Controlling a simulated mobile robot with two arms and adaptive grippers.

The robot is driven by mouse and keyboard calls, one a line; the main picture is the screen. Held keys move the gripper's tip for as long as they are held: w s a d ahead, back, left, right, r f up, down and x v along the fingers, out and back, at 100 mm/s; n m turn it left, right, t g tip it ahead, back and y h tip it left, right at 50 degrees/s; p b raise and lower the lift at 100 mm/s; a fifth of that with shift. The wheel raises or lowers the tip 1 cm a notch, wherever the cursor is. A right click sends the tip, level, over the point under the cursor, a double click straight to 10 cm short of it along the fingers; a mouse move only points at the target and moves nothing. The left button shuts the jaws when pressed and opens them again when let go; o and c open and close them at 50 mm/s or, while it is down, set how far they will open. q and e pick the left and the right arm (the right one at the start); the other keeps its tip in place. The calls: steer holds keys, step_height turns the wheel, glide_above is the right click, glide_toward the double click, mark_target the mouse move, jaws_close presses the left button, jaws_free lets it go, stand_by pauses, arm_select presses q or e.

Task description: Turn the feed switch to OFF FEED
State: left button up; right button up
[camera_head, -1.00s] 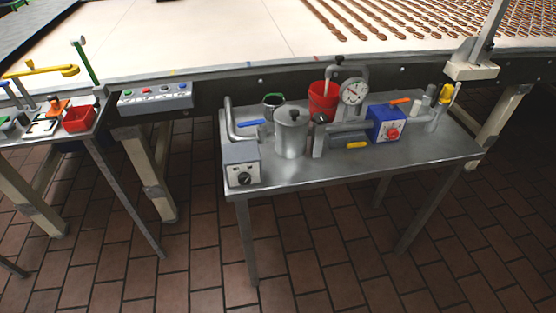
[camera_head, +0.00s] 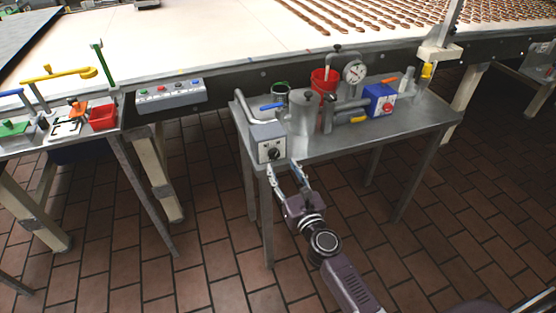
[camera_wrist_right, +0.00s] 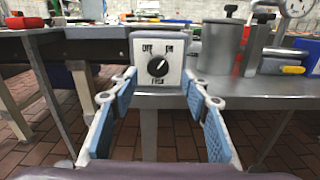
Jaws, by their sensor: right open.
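The feed switch is a grey box with a white front plate and a round black knob (camera_wrist_right: 158,67), at the front left corner of the steel table. The plate reads "OFF" at upper left, a partly legible word at upper right and "FEED" below. The knob's light mark appears to point to the upper right. The switch box (camera_head: 267,142) also shows in the head view. My right gripper (camera_head: 283,166) is open and empty, in front of and just below the box. In the wrist view its blue-padded fingers (camera_wrist_right: 163,85) stand either side of the knob, apart from it. My left gripper is not in view.
On the steel table (camera_head: 420,122) stand a metal pot (camera_head: 305,113), a red bucket (camera_head: 323,80), a gauge (camera_head: 354,72) and a blue box with a red knob (camera_head: 380,99). A button panel (camera_head: 171,95) is at left. Floor in front is clear.

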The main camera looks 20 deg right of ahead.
mark_target(275, 156)
steer(key=shift+w+a, duration=0.15)
steer(key=shift+w, duration=0.95)
steer(key=shift+w+a, duration=0.1)
steer(key=shift+w, duration=1)
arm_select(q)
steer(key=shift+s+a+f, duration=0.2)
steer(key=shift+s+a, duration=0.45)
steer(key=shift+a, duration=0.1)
arm_select(e)
steer(key=c, duration=1.2)
steer(key=shift+o, duration=0.2)
